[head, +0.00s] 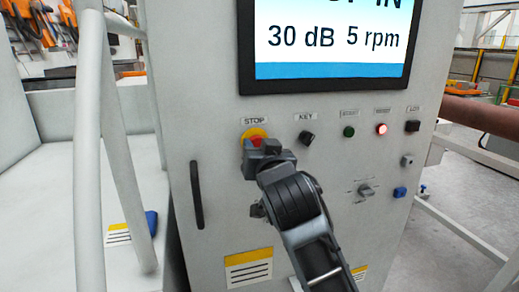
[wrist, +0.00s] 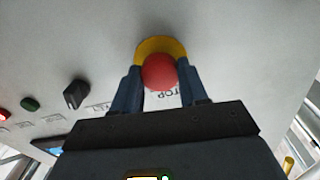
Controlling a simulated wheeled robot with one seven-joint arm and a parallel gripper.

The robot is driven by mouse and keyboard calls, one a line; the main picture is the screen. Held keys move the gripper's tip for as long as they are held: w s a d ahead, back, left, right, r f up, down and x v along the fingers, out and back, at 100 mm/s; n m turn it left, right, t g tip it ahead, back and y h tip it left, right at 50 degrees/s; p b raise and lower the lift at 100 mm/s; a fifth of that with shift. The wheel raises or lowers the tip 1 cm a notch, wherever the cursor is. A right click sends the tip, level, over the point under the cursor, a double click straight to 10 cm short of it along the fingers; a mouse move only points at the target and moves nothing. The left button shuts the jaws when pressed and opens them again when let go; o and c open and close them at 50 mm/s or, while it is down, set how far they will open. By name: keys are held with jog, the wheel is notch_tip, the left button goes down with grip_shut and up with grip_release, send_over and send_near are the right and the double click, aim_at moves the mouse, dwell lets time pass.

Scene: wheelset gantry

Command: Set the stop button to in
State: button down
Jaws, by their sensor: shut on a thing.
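The stop button is a red mushroom head on a yellow ring, under the STOP label on the grey cabinet front. In the head view only the top of the button (head: 254,135) shows above my gripper (head: 262,150), which covers the rest. In the wrist view the red head (wrist: 159,71) sits between the two fingers of my gripper (wrist: 160,82), with the yellow ring behind it. My gripper is shut on the button's head. How deep the button sits cannot be told. The screen (head: 330,70) shows "30 dB 5 rpm" and a cut-off upper line ending in "IN".
Right of the button are a black key switch (head: 307,138), a green button (head: 349,132), a lit red lamp (head: 381,129) and a black switch (head: 412,126). A dark vertical handle (head: 197,195) is on the left. White rails (head: 88,150) stand left of the cabinet.

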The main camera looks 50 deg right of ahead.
jog(key=c, duration=0.6)
grip_release()
jog(key=shift+b+v, duration=0.7)
jog(key=shift+v, duration=3.2)
jog(key=shift+f, duration=0.1)
